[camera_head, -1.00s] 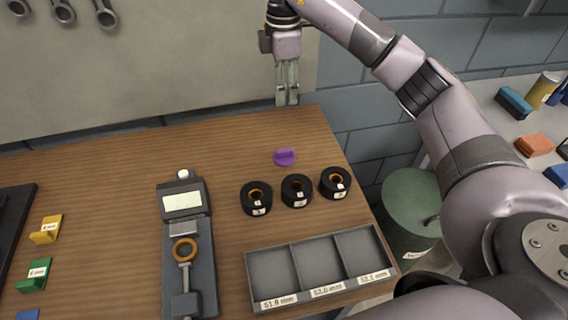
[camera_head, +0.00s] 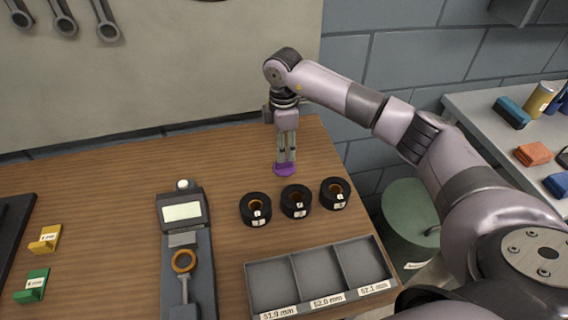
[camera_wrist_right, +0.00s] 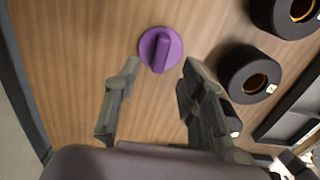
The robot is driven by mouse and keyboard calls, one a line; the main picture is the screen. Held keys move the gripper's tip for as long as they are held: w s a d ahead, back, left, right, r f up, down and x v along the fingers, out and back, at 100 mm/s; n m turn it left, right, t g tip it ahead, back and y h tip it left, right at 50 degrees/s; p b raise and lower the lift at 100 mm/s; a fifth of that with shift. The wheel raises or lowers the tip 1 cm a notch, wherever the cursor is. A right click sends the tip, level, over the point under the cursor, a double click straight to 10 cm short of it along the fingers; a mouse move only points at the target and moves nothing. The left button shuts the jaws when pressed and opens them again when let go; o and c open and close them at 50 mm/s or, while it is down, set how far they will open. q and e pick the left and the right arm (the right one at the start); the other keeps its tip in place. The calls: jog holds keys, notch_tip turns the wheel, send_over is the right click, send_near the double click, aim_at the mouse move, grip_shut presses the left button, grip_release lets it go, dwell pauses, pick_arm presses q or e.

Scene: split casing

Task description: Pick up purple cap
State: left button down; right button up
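The purple cap (camera_head: 285,170) lies on the wooden table behind the black rings. It is a round disc with a raised grip bar. In the right wrist view the cap (camera_wrist_right: 161,49) sits just beyond the open fingertips, centred between them. My right gripper (camera_head: 287,160) points down directly over the cap in the head view. In the wrist view the right gripper (camera_wrist_right: 161,75) has its fingers apart with nothing between them. My left gripper is not in view.
Three black rings (camera_head: 296,201) with orange centres stand in a row close in front of the cap. A grey three-slot tray (camera_head: 254,296) and a measuring device (camera_head: 184,238) are nearer. Yellow (camera_head: 45,240) and green (camera_head: 32,285) pieces lie at left.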

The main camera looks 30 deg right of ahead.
aim_at(284, 164)
jog(key=shift+s+f, duration=0.1)
jog(key=shift+f, duration=0.3)
notch_tip(284, 164, down, 4)
jog(key=shift+r+p, duration=0.2)
jog(key=shift+p, duration=0.6)
jog(key=shift+f, duration=0.4)
jog(key=shift+c, duration=0.3)
grip_shut()
